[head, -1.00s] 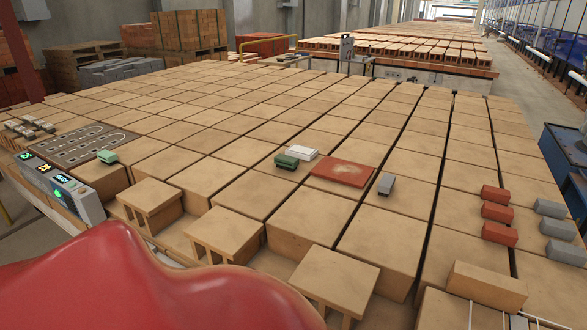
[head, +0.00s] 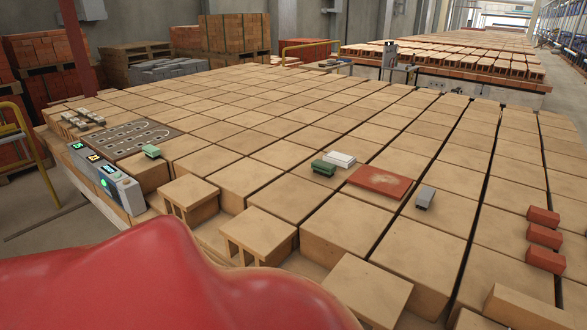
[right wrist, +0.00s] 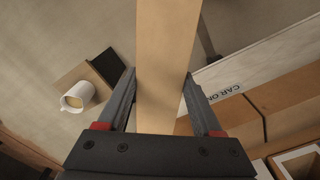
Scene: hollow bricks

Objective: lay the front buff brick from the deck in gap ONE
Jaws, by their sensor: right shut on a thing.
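In the right wrist view my right gripper (right wrist: 160,85) is shut on a long buff brick (right wrist: 166,45), with one finger along each side. The far end of the brick runs out of the top of the frame. In the head view neither gripper shows. Several buff blocks stand along the near edge of the deck, among them a left one (head: 190,192), a middle one (head: 258,235) and a right one (head: 368,288), with recesses between them. Another long buff brick (head: 520,312) lies at the lower right. No gap label is readable.
A red plate (head: 380,181), a white block (head: 340,159), green blocks (head: 323,168) and a grey block (head: 425,197) lie on the deck. Several red bricks (head: 545,236) lie at right. A lit display box (head: 106,178) stands at left. The wrist view shows a mug (right wrist: 77,97) and a lettered box (right wrist: 235,77).

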